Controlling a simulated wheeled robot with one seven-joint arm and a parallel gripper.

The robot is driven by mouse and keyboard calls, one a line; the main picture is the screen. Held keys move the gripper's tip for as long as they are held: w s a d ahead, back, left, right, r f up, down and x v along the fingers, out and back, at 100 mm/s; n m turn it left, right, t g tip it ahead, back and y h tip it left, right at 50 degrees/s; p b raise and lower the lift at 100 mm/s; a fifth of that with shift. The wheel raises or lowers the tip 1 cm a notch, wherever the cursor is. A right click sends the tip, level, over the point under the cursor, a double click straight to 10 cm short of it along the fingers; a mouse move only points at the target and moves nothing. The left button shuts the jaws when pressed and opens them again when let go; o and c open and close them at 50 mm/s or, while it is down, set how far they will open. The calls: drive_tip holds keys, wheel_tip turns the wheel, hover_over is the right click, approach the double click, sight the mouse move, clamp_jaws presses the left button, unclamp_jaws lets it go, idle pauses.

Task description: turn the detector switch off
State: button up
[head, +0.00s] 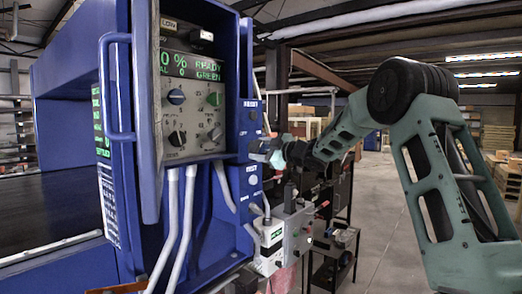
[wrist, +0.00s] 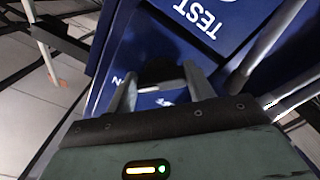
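The detector is a large blue housing (head: 121,120) in the head view, with a grey control panel (head: 193,95) of knobs and green text. A narrow blue strip with small labelled controls (head: 250,119) runs down its right side. My gripper (head: 258,152) is at the middle of this strip, hiding what lies behind it. In the wrist view, my gripper's two fingers (wrist: 159,88) stand apart on either side of a dark part (wrist: 163,70) on the blue face, likely the switch. I see no clear grip on it. The switch's position cannot be read.
A white "TEST" label (wrist: 203,16) shows upside down beside the fingers in the wrist view. Grey conduits (head: 181,225) run below the panel. Open floor (head: 385,195) lies to the right.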

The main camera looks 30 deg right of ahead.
drive_tip(key=shift+f+n+b, duration=0.1)
drive_tip(key=shift+n+b, duration=0.2)
drive_tip(key=shift+b, duration=0.2)
drive_tip(key=shift+r+n+b, duration=0.2)
drive_tip(key=shift+n+b, duration=4.1)
drive_tip(key=shift+b, duration=0.2)
drive_tip(key=shift+r+n+b, duration=0.2)
drive_tip(key=shift+n+b, duration=4.1)
drive_tip(key=shift+b, duration=0.15)
drive_tip(key=o, duration=1)
drive_tip(key=shift+r, duration=0.1)
drive_tip(key=shift+s, duration=0.1)
drive_tip(key=b+v, duration=0.4)
drive_tip(key=v, duration=1.3)
drive_tip(key=shift+s, duration=0.1)
